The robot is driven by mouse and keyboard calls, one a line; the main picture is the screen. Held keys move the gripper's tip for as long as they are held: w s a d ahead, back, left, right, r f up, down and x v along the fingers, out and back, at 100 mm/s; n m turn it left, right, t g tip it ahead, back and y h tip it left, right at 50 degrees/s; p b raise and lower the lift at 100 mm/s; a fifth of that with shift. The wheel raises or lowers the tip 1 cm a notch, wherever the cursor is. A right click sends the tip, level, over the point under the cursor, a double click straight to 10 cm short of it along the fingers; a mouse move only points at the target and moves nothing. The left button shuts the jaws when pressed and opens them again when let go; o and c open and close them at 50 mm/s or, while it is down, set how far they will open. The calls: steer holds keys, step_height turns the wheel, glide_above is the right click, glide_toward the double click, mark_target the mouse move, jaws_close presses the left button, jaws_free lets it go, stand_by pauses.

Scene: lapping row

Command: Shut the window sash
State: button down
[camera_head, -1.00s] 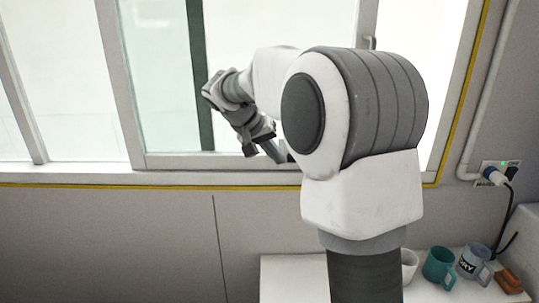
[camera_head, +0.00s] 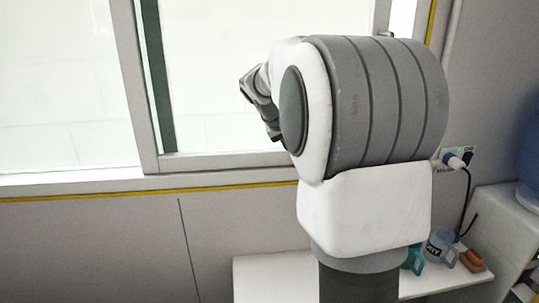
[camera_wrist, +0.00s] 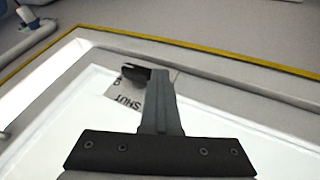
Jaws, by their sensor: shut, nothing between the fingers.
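The window sash (camera_head: 215,160) is a pale grey frame with clear glass. Its right stile (camera_head: 381,14) carries a small grey handle (camera_head: 385,34) near the top of the head view. A narrow bright gap (camera_head: 403,18) shows between that stile and the window frame's right side; the gap also shows in the wrist view (camera_wrist: 48,78). My gripper is shut and empty in the wrist view (camera_wrist: 140,76), over the sash's lower corner beside an upside-down SHUT label (camera_wrist: 130,98). Contact with the sash cannot be told. In the head view my arm hides the fingertips and the lower right stile.
A yellow line (camera_head: 225,191) edges the window frame. Below right, a white counter (camera_head: 262,278) holds a grey mug (camera_head: 440,246), a teal mug (camera_head: 414,259) and a brown object (camera_head: 472,261). A plug and socket (camera_head: 456,160) are on the wall.

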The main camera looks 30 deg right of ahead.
steer(key=d, duration=0.2)
steer(key=s+d, duration=0.2)
steer(key=d, duration=0.1)
steer(key=shift+d, duration=0.3)
steer(key=shift+s+d, duration=0.1)
